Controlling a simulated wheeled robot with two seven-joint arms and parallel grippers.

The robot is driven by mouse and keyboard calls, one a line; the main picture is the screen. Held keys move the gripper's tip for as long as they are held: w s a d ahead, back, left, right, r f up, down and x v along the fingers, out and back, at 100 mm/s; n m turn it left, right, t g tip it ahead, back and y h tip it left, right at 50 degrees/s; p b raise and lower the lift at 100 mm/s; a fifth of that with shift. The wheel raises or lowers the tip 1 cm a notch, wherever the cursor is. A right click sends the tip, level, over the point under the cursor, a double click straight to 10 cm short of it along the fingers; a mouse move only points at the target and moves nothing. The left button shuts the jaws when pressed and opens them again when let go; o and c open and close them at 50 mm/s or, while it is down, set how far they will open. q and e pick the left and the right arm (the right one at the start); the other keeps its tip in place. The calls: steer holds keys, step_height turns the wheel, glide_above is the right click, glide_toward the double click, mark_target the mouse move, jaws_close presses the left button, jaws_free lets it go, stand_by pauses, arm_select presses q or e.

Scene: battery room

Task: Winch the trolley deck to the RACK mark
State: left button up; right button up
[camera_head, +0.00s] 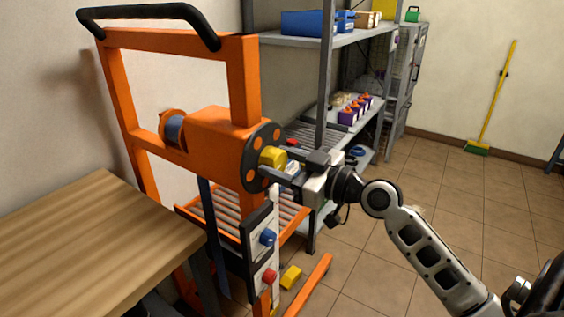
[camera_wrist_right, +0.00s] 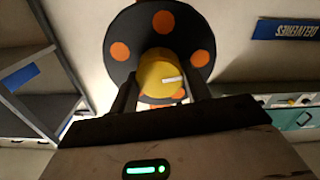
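The orange trolley (camera_head: 240,85) stands at the left with a winch housing (camera_head: 215,130) on its frame. A black winch disc (camera_head: 251,180) with orange dots faces right and carries a yellow knob (camera_head: 272,157). My right gripper (camera_head: 285,165) is at this knob. In the right wrist view its two fingers flank the yellow knob (camera_wrist_right: 155,75) and appear to touch both sides. The roller deck (camera_head: 230,213) sits low in the trolley, level. An upright plate (camera_head: 258,238) beside it bears a blue knob and a red knob; no RACK lettering is readable. My left gripper is out of view.
A wooden table (camera_head: 90,245) fills the lower left, close to the trolley. Grey shelving (camera_head: 300,42) with boxes stands behind the winch. A yellow block (camera_head: 291,276) is low by the trolley's foot. Tiled floor (camera_head: 420,180) at the right is open, with a broom against the wall.

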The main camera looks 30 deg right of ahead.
steer(key=c, duration=0.3)
steer(key=shift+m, duration=1.8)
steer(key=o, duration=1)
